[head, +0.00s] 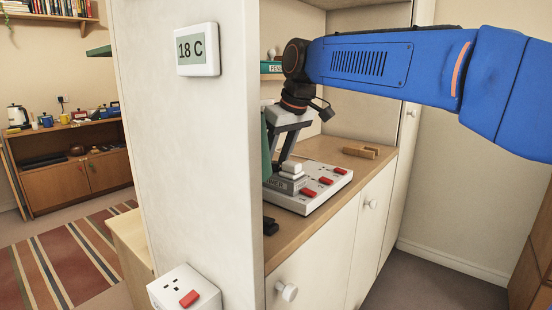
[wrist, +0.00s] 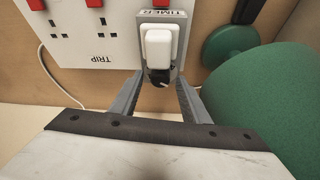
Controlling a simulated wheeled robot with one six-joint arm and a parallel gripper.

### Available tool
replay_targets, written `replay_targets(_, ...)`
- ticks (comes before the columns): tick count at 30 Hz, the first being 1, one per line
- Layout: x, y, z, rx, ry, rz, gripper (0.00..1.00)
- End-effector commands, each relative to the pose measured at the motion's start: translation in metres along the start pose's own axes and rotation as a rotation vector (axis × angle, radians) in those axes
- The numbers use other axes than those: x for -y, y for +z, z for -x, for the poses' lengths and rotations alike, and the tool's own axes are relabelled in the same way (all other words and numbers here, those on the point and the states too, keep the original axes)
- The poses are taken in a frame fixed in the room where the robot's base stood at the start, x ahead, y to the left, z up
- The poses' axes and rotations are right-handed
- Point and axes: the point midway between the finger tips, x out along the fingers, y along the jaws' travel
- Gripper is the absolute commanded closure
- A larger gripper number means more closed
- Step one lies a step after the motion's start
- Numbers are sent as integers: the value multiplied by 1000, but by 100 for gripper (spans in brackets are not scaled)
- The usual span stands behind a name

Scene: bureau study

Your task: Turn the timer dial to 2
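The timer (wrist: 180,22) is a small grey unit marked TIMER, with a white block on top. It is fitted on a white socket strip (wrist: 85,50). Its dial (wrist: 158,78) is a small dark knob with a pale mark at the timer's near end; its numbers are not readable. My gripper (wrist: 160,84) is open, with one grey finger on each side of the dial; I cannot tell whether either touches it. In the head view the timer (head: 286,184) sits at the left end of the strip (head: 327,192), under my gripper (head: 279,165).
The strip has several red switches and lies on a wooden counter (head: 345,152) above white cupboards. A green rounded object (wrist: 245,105) stands close to the right of my gripper. A white partition (head: 185,140) closes the left side. A wooden item (head: 361,152) lies behind the strip.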

Motion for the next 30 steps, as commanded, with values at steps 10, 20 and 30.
replay_targets(10, 0, 0, 14, -1, 0, 0, 58)
replay_targets(20, 0, -1, 75, -2, 1, 0, 58)
replay_targets(30, -1, 0, 140, -2, 1, 0, 58)
